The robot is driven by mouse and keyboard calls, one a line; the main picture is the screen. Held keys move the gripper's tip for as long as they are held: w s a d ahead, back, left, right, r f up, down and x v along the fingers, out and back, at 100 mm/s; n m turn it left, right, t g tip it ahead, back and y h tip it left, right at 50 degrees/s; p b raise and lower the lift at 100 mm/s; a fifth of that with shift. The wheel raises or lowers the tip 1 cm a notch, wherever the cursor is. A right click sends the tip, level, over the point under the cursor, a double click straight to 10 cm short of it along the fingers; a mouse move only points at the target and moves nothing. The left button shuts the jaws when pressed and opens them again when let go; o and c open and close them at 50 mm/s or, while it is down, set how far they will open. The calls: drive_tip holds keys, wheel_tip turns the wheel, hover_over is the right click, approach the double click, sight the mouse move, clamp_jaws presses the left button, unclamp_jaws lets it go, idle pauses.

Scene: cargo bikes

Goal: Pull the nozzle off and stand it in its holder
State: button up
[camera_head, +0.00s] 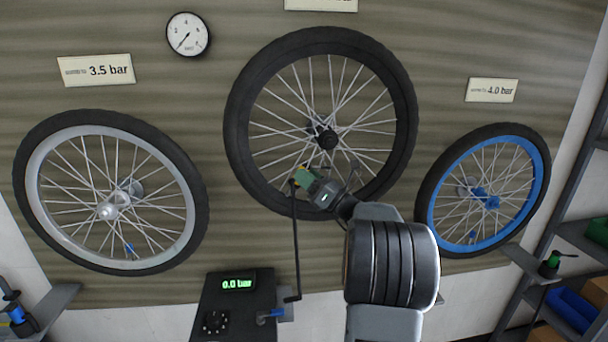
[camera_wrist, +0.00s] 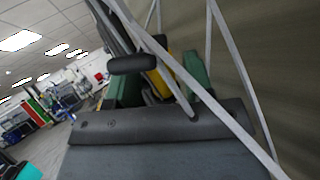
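The nozzle (camera_head: 301,177), with a yellow part and a dark lever, is at the lower inner side of the middle black wheel (camera_head: 240,100). A black hose (camera_head: 296,240) hangs from it to the pump (camera_head: 235,305), whose display reads 0.0 bar. My gripper (camera_head: 312,183), with green fingers, is at the nozzle. Whether the nozzle is still seated on a valve is hidden. A grey bracket (camera_head: 286,311) on the pump's right side may be the holder.
A grey-rimmed wheel (camera_head: 45,215) hangs at left under a 3.5 bar sign, and a blue-rimmed wheel (camera_head: 543,175) at right under a 4.0 bar sign. Spokes pass close to my gripper. Shelves with a green fitting (camera_head: 549,267) and a blue fitting (camera_head: 17,315) stand at the sides.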

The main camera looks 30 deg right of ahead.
drive_tip(key=c, duration=0.7)
drive_tip(key=shift+r, duration=0.25)
drive_tip(key=shift+s+d+r+p, duration=0.25)
drive_tip(key=shift+d+r+p, duration=0.25)
drive_tip(key=shift+p, duration=0.2)
drive_tip(key=shift+r, duration=0.15)
drive_tip(key=shift+s+d+p, duration=0.2)
drive_tip(key=shift+s+d, duration=0.7)
drive_tip(key=shift+s, duration=0.9)
drive_tip(key=shift+s+d+p, duration=0.25)
drive_tip(key=shift+s+d, duration=0.7)
drive_tip(key=shift+s, duration=0.85)
drive_tip(key=shift+s+d+p, duration=0.2)
drive_tip(key=shift+s+d, duration=0.7)
drive_tip(key=shift+s, duration=0.9)
